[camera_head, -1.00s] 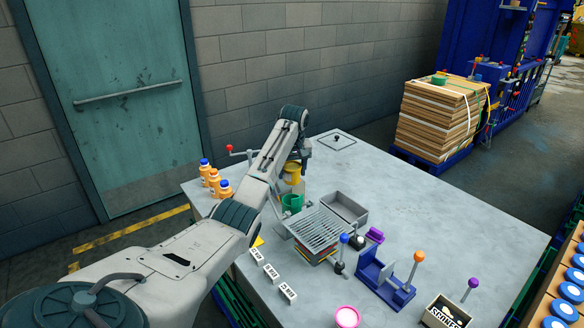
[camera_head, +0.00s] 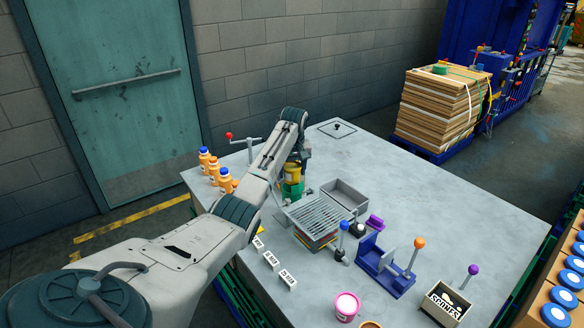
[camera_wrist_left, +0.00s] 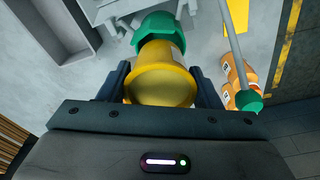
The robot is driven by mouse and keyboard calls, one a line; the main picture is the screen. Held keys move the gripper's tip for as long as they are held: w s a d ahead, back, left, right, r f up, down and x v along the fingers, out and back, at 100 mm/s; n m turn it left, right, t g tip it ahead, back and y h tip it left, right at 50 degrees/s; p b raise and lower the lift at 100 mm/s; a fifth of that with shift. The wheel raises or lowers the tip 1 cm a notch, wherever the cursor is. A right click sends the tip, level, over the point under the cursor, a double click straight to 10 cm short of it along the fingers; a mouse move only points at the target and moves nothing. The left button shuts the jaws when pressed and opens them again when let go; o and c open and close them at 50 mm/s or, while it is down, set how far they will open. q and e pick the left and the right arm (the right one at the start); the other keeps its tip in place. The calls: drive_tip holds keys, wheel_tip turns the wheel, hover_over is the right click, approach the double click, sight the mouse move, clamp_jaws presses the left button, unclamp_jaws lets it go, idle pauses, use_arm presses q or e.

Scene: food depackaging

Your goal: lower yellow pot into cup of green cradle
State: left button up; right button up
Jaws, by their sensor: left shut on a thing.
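The yellow pot (camera_head: 292,173) is in my left gripper (camera_head: 297,160), which is shut on it. The green cradle (camera_head: 292,189) stands on the table directly below the pot. In the left wrist view the pot (camera_wrist_left: 160,82) sits between the two dark fingers (camera_wrist_left: 160,90), its round end facing the camera. The green cradle (camera_wrist_left: 158,24) shows just beyond it, around the pot's far end. The pot's lower end meets or enters the cup; the exact depth is hidden. My right gripper is not in view.
Orange bottles (camera_head: 214,171) stand left of the cradle. A slatted rack (camera_head: 318,216) and a grey tray (camera_head: 345,196) are close on its right. A red-knobbed crank (camera_head: 243,141) is behind. A rod with a green knob (camera_wrist_left: 249,100) rises beside the gripper.

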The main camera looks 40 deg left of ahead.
sight(292, 180)
use_arm(q)
drive_tip(key=shift+f+b, duration=0.3)
drive_tip(key=shift+f, duration=1.3)
drive_tip(key=shift+f, duration=0.1)
drive_tip(key=shift+f+b, duration=0.3)
drive_tip(key=shift+f, duration=0.25)
drive_tip(key=o, duration=1.1)
